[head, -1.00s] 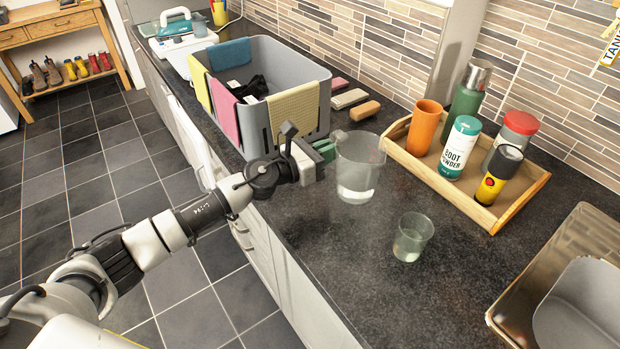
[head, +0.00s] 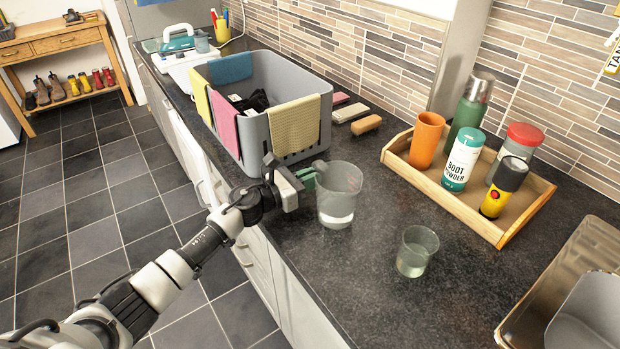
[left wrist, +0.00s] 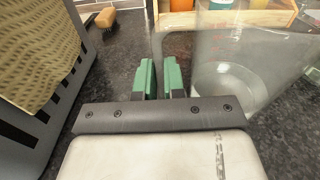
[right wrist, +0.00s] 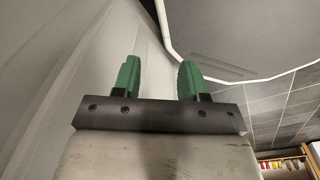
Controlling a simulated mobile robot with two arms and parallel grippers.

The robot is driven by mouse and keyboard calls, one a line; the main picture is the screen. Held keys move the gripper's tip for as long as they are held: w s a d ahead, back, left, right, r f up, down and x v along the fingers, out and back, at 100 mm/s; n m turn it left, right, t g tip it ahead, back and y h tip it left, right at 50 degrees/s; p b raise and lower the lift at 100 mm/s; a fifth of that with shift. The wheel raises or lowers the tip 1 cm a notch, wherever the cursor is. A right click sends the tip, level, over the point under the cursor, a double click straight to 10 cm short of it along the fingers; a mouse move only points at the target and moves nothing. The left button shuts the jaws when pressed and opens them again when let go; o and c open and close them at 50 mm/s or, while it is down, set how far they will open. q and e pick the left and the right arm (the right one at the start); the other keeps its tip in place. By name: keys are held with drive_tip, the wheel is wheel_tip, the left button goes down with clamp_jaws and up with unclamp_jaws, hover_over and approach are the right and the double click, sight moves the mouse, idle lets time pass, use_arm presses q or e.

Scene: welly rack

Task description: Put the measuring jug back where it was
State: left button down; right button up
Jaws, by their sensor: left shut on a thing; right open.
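The measuring jug (head: 338,200) is clear, upright, with a little water in its bottom. It is near the counter's front edge, right of the grey tub; I cannot tell whether its base touches the counter. My left gripper (head: 308,178) is at the jug's left side, shut on its handle. In the left wrist view the green fingers (left wrist: 158,80) are close together with the jug (left wrist: 240,78) right beside them. My right gripper (right wrist: 160,80) is open and empty in the right wrist view, and out of the head view.
A small glass of water (head: 416,254) stands right of the jug. A wooden tray (head: 440,196) with bottles and an orange cup is behind it. The front counter between glass and edge is clear.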

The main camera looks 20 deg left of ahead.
use_arm(q)
drive_tip(key=shift+f, duration=0.1)
drive_tip(key=c, duration=1.3)
unclamp_jaws()
drive_tip(key=shift+o, duration=0.4)
drive_tip(key=b+v, duration=0.2)
drive_tip(key=v, duration=0.9)
drive_tip(key=shift+a+b, duration=0.1)
drive_tip(key=shift+b, duration=0.25)
drive_tip(key=shift+s+a, duration=0.25)
drive_tip(key=shift+s, duration=0.1)
